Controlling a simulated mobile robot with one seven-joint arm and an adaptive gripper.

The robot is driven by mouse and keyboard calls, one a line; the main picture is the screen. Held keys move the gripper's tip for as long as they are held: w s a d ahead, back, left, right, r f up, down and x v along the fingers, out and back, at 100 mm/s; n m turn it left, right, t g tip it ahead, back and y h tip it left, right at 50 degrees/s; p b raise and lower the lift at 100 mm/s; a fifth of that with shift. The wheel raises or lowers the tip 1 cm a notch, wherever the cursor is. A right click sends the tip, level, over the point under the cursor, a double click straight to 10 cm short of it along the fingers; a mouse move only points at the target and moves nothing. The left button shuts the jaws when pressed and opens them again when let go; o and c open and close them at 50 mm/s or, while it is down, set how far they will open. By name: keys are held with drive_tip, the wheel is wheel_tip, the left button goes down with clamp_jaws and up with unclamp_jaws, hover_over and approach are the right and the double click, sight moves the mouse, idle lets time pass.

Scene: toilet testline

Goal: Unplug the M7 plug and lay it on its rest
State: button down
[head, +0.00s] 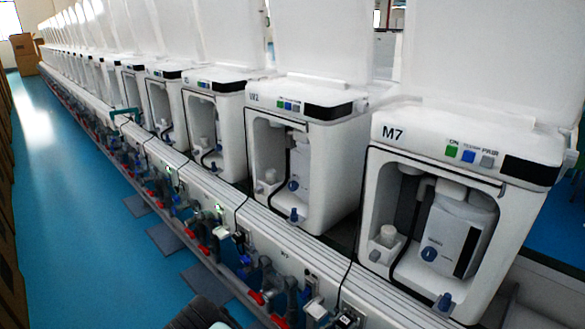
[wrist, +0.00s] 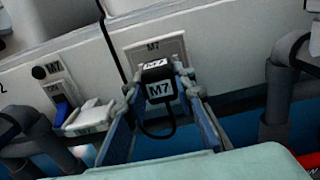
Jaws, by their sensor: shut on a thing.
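The black M7 plug (wrist: 160,87) has white M7 labels on its top and front, and a black cable loops below it. It is in front of the light M7 socket plate (wrist: 170,48) on the white panel; I cannot tell how far it sits in the socket. My gripper (wrist: 158,88) is shut on the plug, with one finger on each side. A small white holder (wrist: 90,117), which looks like the rest, juts out left of the gripper and appears empty; its label is unreadable. In the head view, the plug (head: 346,319) is at the bottom edge.
A blue-handled part (wrist: 66,111) is left of the holder. Grey pipes stand at left (wrist: 28,135) and right (wrist: 283,85). A black cable (wrist: 112,45) hangs down the panel. Above the rail, the white M7 unit (head: 440,135) stands at the right end of a row of similar units.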

drive_tip(key=shift+v, duration=2.3)
drive_tip(key=shift+r, duration=0.1)
wheel_tip(320, 180, up, 5)
drive_tip(key=p, duration=0.4)
drive_tip(key=shift+w+d, duration=0.1)
drive_tip(key=shift+d, duration=0.05)
drive_tip(key=shift+x, duration=2.45)
